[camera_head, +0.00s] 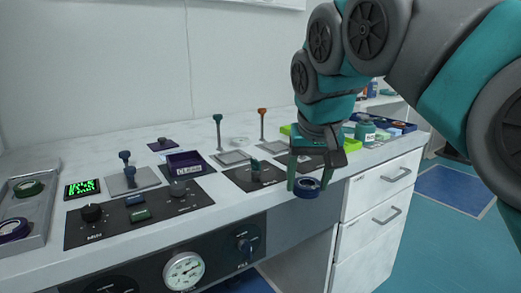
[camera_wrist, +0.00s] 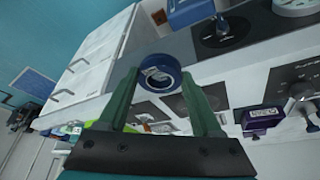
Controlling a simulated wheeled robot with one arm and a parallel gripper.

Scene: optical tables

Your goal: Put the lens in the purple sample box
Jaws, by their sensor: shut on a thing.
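The lens is a blue-rimmed ring (camera_head: 307,191), held between the fingertips of my gripper (camera_head: 308,184) beside the table's front edge, above the floor or drawer front. In the wrist view the lens (camera_wrist: 160,84) sits between the two green fingers of my gripper (camera_wrist: 160,74), with a clear centre. My gripper is shut on it. The purple sample box (camera_head: 185,168) stands on the table to the left of my gripper, open at the top with a white label on its front. It also shows at the right in the wrist view (camera_wrist: 256,122).
Black panels with knobs (camera_head: 136,212) lie along the table's front. A grey tray (camera_head: 47,205) holds rings at the left. A green jar (camera_head: 365,132) and bright green box are at the right.

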